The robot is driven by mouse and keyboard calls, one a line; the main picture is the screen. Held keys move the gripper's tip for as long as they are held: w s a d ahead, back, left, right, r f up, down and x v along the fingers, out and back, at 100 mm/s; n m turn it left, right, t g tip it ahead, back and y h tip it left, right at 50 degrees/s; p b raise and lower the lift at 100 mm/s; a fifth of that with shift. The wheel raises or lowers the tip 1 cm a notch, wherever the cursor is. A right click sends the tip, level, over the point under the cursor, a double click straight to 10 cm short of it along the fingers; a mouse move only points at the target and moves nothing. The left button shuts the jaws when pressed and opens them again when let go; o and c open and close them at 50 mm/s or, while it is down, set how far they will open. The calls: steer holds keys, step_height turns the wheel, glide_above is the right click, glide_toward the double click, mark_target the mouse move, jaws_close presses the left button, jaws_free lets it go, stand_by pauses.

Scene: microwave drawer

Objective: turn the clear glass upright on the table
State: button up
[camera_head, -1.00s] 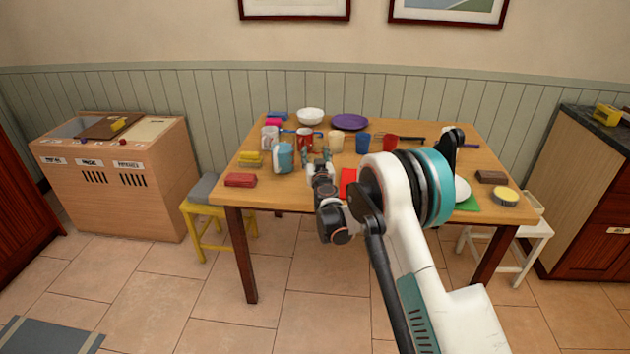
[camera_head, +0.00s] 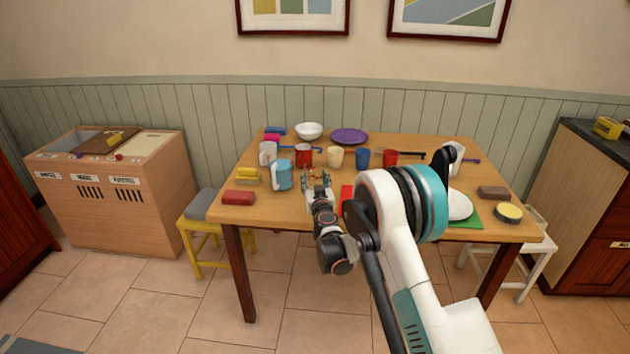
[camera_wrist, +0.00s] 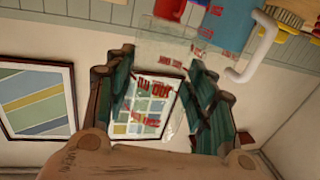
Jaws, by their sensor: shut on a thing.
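The clear glass (camera_wrist: 150,95) with red print is between my gripper's fingers in the wrist view. My gripper (camera_wrist: 165,75) is shut on it, with a green-padded finger on each side. A wall picture shows through the glass. In the head view my gripper (camera_head: 318,178) is over the near side of the wooden table (camera_head: 265,213), just right of a light blue mug (camera_head: 282,176). The glass is too small and clear there for me to tell its tilt or whether it touches the table.
A red mug (camera_head: 303,155), cream cup (camera_head: 335,157), blue cup (camera_head: 362,158) and red cup (camera_head: 390,158) stand behind my gripper. Yellow (camera_head: 248,176) and red blocks (camera_head: 239,198) lie left. A white bowl (camera_head: 309,131) and purple plate (camera_head: 348,136) are at the back.

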steer(key=shift+f, duration=3.15)
steer(key=o, duration=1.4)
steer(key=shift+s, duration=0.15)
